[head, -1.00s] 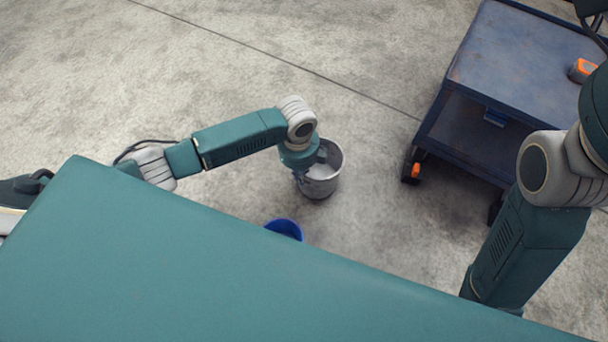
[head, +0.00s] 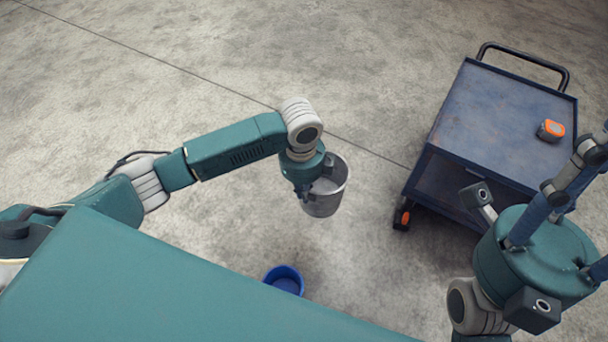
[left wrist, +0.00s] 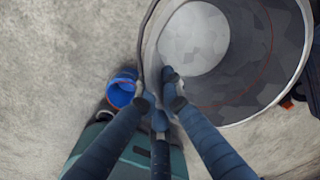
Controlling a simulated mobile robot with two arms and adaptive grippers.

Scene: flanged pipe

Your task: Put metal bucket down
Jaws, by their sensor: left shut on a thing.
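The metal bucket (head: 328,200) is grey and open-topped, near the middle of the head view. My left gripper (head: 306,190) is shut on its near left rim. In the left wrist view, the fingers (left wrist: 165,95) of that gripper pinch the bucket wall (left wrist: 150,50), and the inside (left wrist: 235,75) looks empty. I cannot tell whether the bucket's base touches the floor. My right gripper (head: 572,195) is at the right edge of the head view, away from the bucket. Its fingers are partly cut off, so its opening is unclear.
A blue bucket (head: 284,280) stands on the concrete floor (head: 230,245) nearer my body; it also shows in the left wrist view (left wrist: 121,92). A dark blue wheeled cart (head: 500,115) with an orange device (head: 551,130) is at the right. Floor beyond the metal bucket is clear.

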